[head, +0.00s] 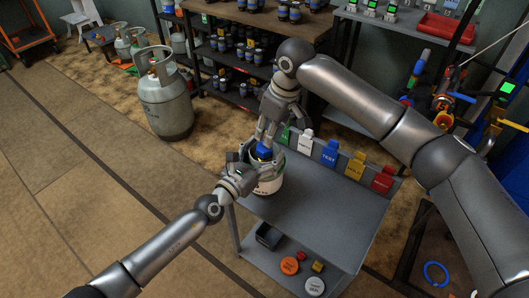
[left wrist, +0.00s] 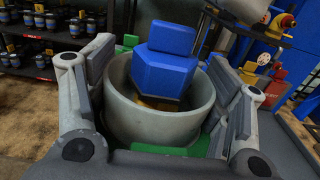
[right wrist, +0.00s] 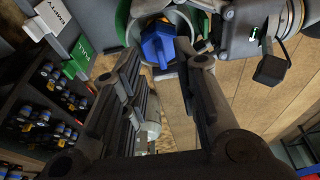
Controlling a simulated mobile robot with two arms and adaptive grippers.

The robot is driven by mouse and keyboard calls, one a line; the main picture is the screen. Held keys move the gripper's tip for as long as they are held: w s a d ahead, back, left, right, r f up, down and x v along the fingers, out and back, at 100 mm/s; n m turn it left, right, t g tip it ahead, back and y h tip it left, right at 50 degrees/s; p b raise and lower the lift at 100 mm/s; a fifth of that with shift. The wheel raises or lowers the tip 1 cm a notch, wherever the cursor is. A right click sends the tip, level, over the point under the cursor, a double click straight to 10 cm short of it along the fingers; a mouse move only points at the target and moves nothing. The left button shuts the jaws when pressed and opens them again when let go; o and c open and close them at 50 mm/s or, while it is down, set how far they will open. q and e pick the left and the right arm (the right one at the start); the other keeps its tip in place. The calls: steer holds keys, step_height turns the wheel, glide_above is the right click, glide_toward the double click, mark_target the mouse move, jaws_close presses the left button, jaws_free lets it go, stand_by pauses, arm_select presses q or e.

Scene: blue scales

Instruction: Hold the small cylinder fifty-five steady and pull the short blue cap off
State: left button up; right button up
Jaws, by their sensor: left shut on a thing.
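The small cylinder (head: 268,185) stands upright on the grey table, pale with lettering on its side. Its collar (left wrist: 118,112) surrounds the short blue cap (head: 263,151). The cap, faceted with a block on top, fills the middle of the left wrist view (left wrist: 165,75). My left gripper (head: 250,170) is shut on the cylinder, one finger on each side of the collar. My right gripper (head: 265,136) points down above the cap. In the right wrist view its fingers are apart, with the cap (right wrist: 160,45) just beyond the fingertips. Contact with the cap cannot be told.
The grey table (head: 310,210) is clear right of the cylinder. Coloured signs, including a blue one (head: 330,153), line its back edge. A lower shelf holds an orange disc (head: 289,266) and a white disc (head: 314,285). A larger gas cylinder (head: 165,95) stands on the floor behind.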

steer(key=shift+x, duration=1.95)
steer(key=shift+c, duration=0.5)
steer(key=shift+f, duration=0.1)
jaws_close()
steer(key=shift+r, duration=0.35)
steer(key=shift+r, duration=0.25)
steer(key=shift+a+r, duration=0.1)
steer(key=shift+r, duration=0.2)
